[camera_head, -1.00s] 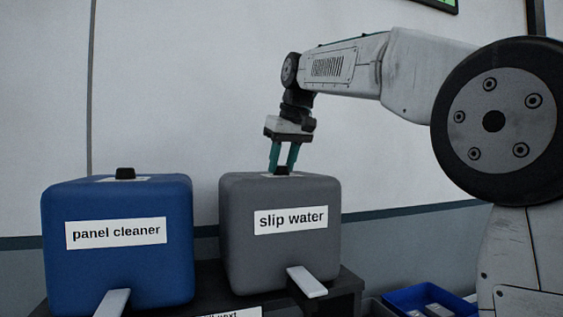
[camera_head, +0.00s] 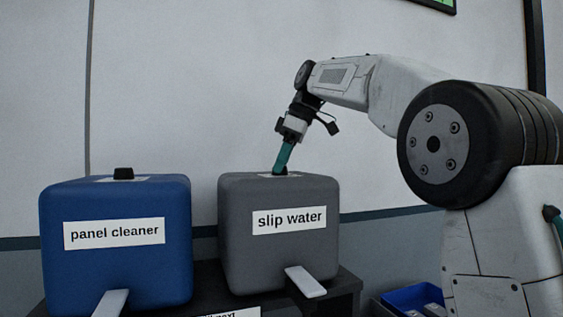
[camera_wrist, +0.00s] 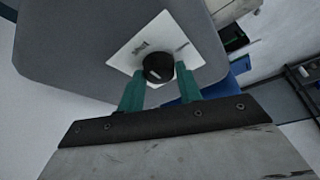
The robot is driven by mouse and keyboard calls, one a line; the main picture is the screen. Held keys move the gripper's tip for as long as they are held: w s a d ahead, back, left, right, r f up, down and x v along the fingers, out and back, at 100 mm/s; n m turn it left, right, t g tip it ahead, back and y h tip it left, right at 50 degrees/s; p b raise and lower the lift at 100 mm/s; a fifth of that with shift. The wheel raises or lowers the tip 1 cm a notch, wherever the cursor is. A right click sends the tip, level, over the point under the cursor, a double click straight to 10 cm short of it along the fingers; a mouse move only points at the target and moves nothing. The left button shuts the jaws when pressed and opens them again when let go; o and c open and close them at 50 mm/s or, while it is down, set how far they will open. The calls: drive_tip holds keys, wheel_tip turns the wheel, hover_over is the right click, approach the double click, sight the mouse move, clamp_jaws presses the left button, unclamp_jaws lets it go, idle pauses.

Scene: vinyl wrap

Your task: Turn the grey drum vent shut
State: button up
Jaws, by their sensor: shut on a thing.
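The grey drum (camera_head: 280,255), labelled "slip water", stands on a dark stand. Its vent is a small black knob (camera_wrist: 158,68) with a white mark, set on a white plate (camera_wrist: 128,46) on the drum's top. My gripper (camera_head: 281,171) comes down on the knob from above, its green fingers tilted. In the wrist view the fingers (camera_wrist: 159,76) lie on both sides of the knob, shut on it. The writing on the plate is too small to read. In the head view the fingers partly hide the knob.
A blue drum (camera_head: 115,270), labelled "panel cleaner", with its own black cap (camera_head: 123,173), stands to the left. Pale levers stick out at the front of both drums. A blue bin (camera_head: 415,298) sits low at the right. A plain wall is behind.

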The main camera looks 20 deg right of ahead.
drive_tip(key=shift+n, duration=0.5)
drive_tip(key=o, duration=1)
drive_tip(key=shift+r, duration=0.1)
drive_tip(key=shift+v, duration=3.75)
drive_tip(key=shift+w+d, duration=0.1)
